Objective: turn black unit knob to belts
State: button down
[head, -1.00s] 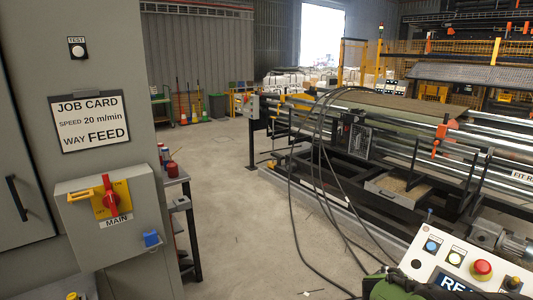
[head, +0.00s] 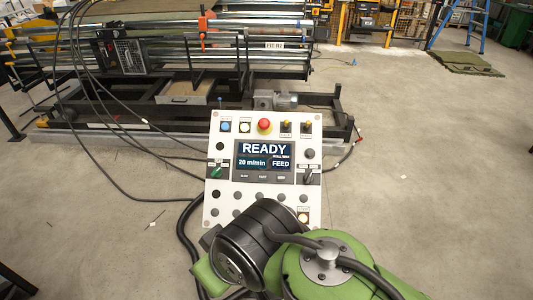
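A white control panel (head: 229,208) stands in the middle of the head view, in front of the machine. The black unit knob (head: 309,175) is at the panel's right side, beside the screen, with small labels I cannot read. Its pointer looks tilted, but I cannot tell which label it points to. A green knob (head: 216,172) sits at the panel's left side. The screen (head: 264,161) reads READY, 20 m/min and FEED. My green and black arm covers part of the panel's lower edge. My gripper's fingers do not show.
A red mushroom button (head: 264,125) and several small buttons and switches are on the panel. The long roller machine (head: 180,50) stands behind it. Black cables (head: 110,135) hang at the left. Open concrete floor (head: 430,170) lies to the right.

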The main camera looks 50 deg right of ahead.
aim_at(309, 178)
jog(key=z, duration=1.25)
